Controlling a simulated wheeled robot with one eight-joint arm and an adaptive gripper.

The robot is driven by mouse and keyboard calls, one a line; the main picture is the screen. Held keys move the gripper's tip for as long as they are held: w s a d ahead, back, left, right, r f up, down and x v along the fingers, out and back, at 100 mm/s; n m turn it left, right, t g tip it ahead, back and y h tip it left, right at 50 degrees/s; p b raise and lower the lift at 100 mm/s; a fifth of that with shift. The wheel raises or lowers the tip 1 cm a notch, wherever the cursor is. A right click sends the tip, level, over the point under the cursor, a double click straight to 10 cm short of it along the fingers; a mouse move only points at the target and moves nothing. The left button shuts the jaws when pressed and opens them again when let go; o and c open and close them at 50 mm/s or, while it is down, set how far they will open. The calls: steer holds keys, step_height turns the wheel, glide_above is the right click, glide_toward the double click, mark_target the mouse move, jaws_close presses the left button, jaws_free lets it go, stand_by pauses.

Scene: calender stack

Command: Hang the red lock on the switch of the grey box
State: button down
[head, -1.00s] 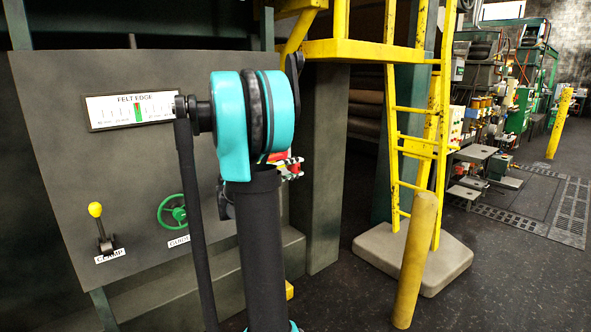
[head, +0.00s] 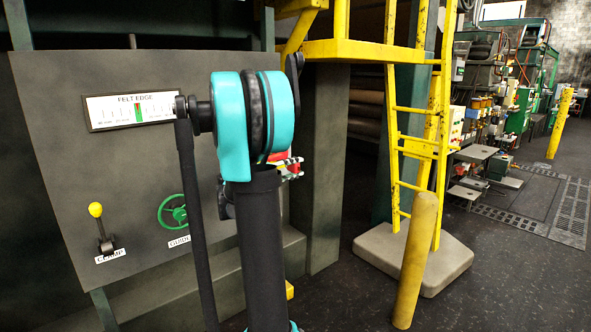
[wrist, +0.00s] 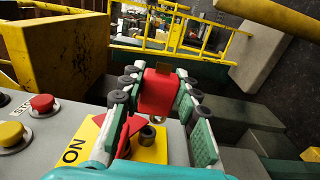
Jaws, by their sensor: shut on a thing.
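My gripper (wrist: 158,84) is shut on the red lock (wrist: 158,98), with a teal finger on each side of it. The grey box (wrist: 62,125) lies below in the wrist view. The red switch (wrist: 116,140) stands on this plate, just left of and below the lock in the picture. A small metal part shows beside the switch; I cannot tell whether it belongs to lock or switch. In the head view my arm hides most of the gripper (head: 289,166), and the lock's shackle is not clear.
A red button (wrist: 43,104) and a yellow button (wrist: 12,136) sit on the box's left. A yellow ladder (head: 415,150) with railings and a yellow post (head: 414,260) stand right of my arm. A grey panel (head: 60,175) with a lever and green wheel is left.

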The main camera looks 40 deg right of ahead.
steer(key=shift+w+a, duration=0.1)
steer(key=shift+w, duration=1.45)
steer(key=c, duration=1)
jaws_free()
steer(key=shift+c, duration=0.2)
steer(key=shift+o, duration=0.8)
steer(key=shift+s, duration=0.1)
steer(key=s, duration=0.7)
steer(key=shift+d, duration=0.25)
steer(key=s+a+f+t+y, duration=0.1)
steer(key=s+a+f+y, duration=0.15)
steer(key=a+f, duration=0.3)
steer(key=s+a+f+t+y, duration=0.1)
steer(key=s+a+f+y, duration=0.1)
steer(key=a+f+y, duration=0.35)
steer(key=s+a+f+y, duration=0.3)
steer(key=a+f, duration=0.2)
steer(key=a, duration=0.3)
steer(key=s+a+f+y, duration=0.3)
steer(key=a+f, duration=0.3)
steer(key=a, duration=0.3)
steer(key=s+a+f+t+y, duration=0.1)
steer(key=s+a+f+y, duration=0.3)
steer(key=a, duration=0.5)
step_height(320, 180, down, 2)
steer(key=shift+s+a+f+m, duration=0.15)
steer(key=shift+a+m, duration=0.1)
steer(key=shift+m, duration=0.15)
